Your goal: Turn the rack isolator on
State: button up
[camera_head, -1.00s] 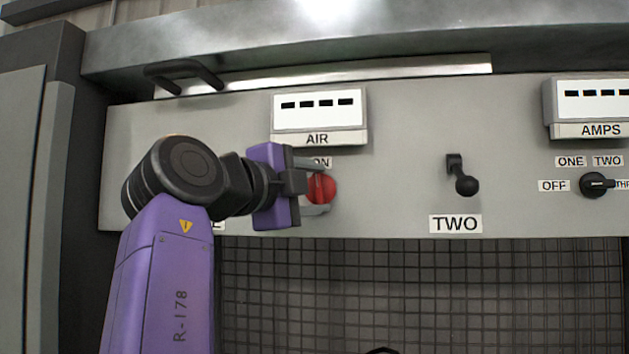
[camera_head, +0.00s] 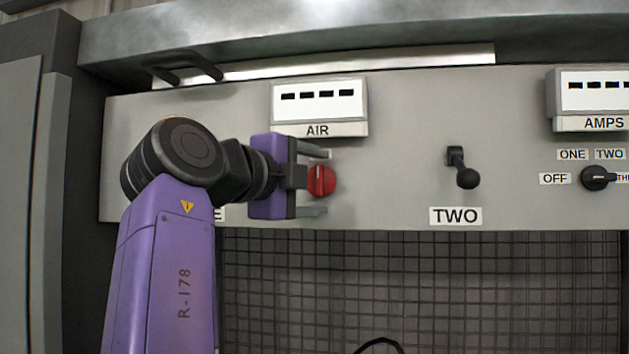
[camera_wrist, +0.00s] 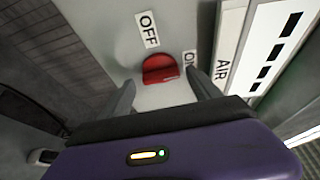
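The red rotary knob (camera_head: 322,180) is on the grey panel below the AIR display. Its ridge stands roughly upright in the head view, towards the ON label above it. In the wrist view the red knob (camera_wrist: 160,69) lies with its long side roughly across the picture, between the OFF label (camera_wrist: 148,29) and the ON label (camera_wrist: 190,64). The OFF label is hidden in the head view. My gripper (camera_head: 314,183) is open at the knob's left, one finger above and one below it. Both fingers appear clear of the knob.
The AIR display (camera_head: 318,103) is just above my gripper. A black lever (camera_head: 463,170) above the TWO label stands to the right, then a black selector (camera_head: 597,178) under the AMPS display (camera_head: 594,97). Dark mesh (camera_head: 430,290) lies below the panel.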

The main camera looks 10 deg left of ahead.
jog(key=b+v, duration=0.2)
jog(key=v, duration=0.6)
jog(key=shift+b, duration=0.3)
dwell(0.4)
